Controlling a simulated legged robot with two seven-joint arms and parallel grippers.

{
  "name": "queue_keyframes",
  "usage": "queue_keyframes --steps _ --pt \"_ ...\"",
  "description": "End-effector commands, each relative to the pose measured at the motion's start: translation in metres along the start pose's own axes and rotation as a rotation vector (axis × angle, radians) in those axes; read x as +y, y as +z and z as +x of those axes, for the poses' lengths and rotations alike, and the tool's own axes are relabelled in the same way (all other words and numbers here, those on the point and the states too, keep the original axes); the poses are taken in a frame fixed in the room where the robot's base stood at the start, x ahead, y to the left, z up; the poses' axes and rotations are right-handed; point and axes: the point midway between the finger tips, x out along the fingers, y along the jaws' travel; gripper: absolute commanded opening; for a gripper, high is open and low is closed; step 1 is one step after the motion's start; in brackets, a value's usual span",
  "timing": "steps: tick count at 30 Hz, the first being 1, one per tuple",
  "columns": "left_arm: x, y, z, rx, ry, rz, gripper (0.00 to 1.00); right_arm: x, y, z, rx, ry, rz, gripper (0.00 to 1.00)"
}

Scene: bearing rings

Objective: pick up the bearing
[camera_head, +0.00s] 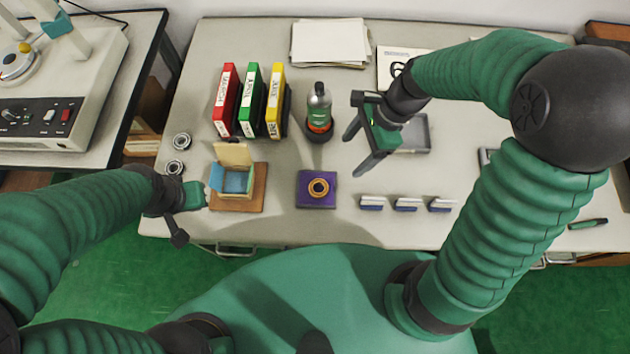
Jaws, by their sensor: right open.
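Two silver bearing rings, an upper one (181,142) and a lower one (175,168), lie at the table's left edge. My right gripper (355,154) is open and empty, above and to the right of the gold ring, apart from it. My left gripper (190,212) is at the table's front left, beside the open box. I cannot make out its jaw opening.
An open box with a blue inside (234,181) sits on a brown board (250,202). Red, green and yellow binders (249,101) and a bottle (319,108) stand behind. Several small blue-and-white blocks (406,204) line the front right. A grey tray (416,134) lies behind my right gripper.

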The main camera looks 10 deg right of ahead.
Motion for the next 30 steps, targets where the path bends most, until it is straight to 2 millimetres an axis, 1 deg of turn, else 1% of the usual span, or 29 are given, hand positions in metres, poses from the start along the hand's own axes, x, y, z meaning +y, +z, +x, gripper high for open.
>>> queue_keyframes --steps 2,5,9,12,16,19,24,25,27,30 --pt "0.000 0.000 0.003 0.000 0.000 -0.001 0.00 0.002 0.002 0.011 -0.003 0.005 0.007 0.75" --pt "0.000 0.002 0.007 0.001 0.000 -0.001 0.00 0.003 0.000 0.036 -0.006 0.007 0.005 0.75" --pt "-0.001 0.003 0.014 0.000 0.000 -0.002 0.00 0.002 -0.007 0.073 -0.012 0.008 0.006 0.75" --pt "0.000 0.004 0.018 0.000 0.000 -0.001 0.00 0.001 -0.010 0.095 -0.014 0.007 0.006 0.75" --pt "0.000 0.005 0.020 0.000 0.000 -0.001 0.00 0.001 -0.011 0.111 -0.014 0.004 0.005 0.75" --pt "0.000 0.005 0.022 0.000 0.000 0.000 0.00 0.001 -0.007 0.122 -0.011 0.004 0.005 0.75" --pt "0.000 0.006 0.028 0.000 0.000 -0.001 0.00 0.001 0.000 0.154 -0.008 0.005 0.003 0.75" --pt "0.000 0.007 0.028 0.000 0.000 -0.001 0.00 0.001 0.001 0.159 -0.008 0.005 0.003 0.75" --pt "0.000 0.007 0.029 0.000 0.000 -0.001 0.00 0.000 0.001 0.165 -0.007 0.003 0.003 0.75" --pt "0.000 0.007 0.028 0.000 0.000 -0.001 0.00 0.000 -0.001 0.165 -0.008 0.001 0.003 0.75"
